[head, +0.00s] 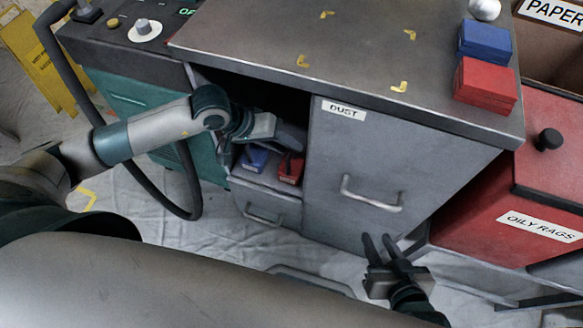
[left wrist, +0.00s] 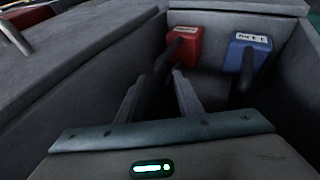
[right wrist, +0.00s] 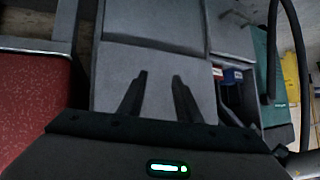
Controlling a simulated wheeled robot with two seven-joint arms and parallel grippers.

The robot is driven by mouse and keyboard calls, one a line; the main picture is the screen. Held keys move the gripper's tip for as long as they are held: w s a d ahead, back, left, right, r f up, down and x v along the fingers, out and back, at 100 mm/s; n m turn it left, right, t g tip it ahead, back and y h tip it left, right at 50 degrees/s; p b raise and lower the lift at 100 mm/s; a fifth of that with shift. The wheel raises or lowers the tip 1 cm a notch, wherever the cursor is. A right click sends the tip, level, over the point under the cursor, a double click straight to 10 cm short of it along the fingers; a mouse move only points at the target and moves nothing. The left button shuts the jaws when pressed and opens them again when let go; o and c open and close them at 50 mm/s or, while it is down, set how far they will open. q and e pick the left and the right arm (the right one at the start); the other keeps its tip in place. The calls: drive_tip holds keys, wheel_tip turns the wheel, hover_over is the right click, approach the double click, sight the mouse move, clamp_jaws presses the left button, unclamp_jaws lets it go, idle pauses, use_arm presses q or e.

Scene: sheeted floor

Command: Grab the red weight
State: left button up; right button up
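A red labelled block (head: 291,168) sits in the open compartment of the grey cabinet, beside a blue labelled block (head: 254,158). In the left wrist view the red block (left wrist: 184,42) is ahead of my fingers, with the blue block (left wrist: 247,52) to its right. My left gripper (head: 288,138) is open and empty at the compartment opening, just above and short of the red block. Its fingers (left wrist: 158,80) partly overlap the dark space before the block. My right gripper (head: 378,240) is open and empty, low in front of the cabinet's DUST door.
Another red block (head: 485,86) and a blue block (head: 485,40) lie on the cabinet top (head: 350,50). The DUST door (head: 380,150) has a handle. A red OILY RAGS bin (head: 500,180) stands right. A black hose (head: 130,165) hangs left of the compartment.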

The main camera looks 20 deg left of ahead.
use_arm(q)
drive_tip(key=shift+c, duration=0.4)
clamp_jaws()
idle(1.3)
